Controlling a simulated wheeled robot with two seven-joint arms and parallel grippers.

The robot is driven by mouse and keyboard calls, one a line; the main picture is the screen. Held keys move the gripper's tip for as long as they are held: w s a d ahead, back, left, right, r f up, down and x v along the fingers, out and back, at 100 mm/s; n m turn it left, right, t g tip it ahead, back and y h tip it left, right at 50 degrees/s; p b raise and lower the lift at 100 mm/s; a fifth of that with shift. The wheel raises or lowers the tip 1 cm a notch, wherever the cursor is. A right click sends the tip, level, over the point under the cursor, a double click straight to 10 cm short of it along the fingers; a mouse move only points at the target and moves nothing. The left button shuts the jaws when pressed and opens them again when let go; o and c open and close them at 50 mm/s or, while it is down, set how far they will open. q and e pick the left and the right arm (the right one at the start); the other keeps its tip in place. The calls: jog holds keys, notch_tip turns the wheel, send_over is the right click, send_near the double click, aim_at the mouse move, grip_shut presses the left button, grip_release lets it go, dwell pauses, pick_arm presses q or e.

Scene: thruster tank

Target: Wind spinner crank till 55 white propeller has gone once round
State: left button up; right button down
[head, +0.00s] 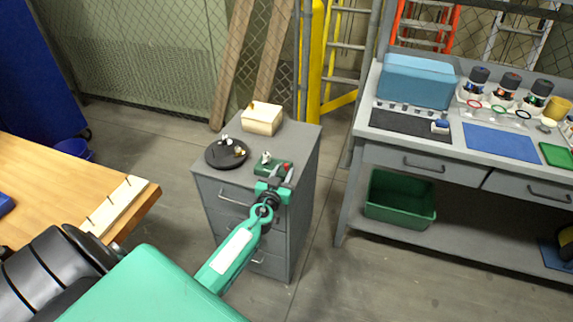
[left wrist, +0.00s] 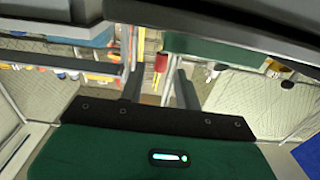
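A small green device (head: 252,167) stands near the front right of the grey cabinet top. A white piece (head: 266,157) is on it, and a red knob (head: 287,167) shows at its right end. No number can be read. My left gripper (head: 280,175) is at the device's front right, close to the knob, and hides part of it. In the left wrist view the two fingers (left wrist: 156,88) are apart, with a red upright piece (left wrist: 160,63) showing between and beyond them. Contact cannot be told. My right gripper is not in view.
A black round tray (head: 214,160) with small white and yellowish pieces lies left of the device. A wooden box (head: 262,119) stands behind. A workbench (head: 355,125) with bottles and mats is to the right; a wooden table (head: 40,165) is to the left.

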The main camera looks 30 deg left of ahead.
aim_at(286, 167)
pick_arm(q)
jog(key=x, duration=0.2)
jog(key=shift+w+a, duration=0.1)
jog(key=shift+w, duration=0.2)
jog(key=shift+w+a, duration=0.15)
jog(key=shift+w, duration=0.55)
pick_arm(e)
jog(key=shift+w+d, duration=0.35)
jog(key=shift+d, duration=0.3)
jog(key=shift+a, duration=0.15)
pick_arm(q)
grip_shut()
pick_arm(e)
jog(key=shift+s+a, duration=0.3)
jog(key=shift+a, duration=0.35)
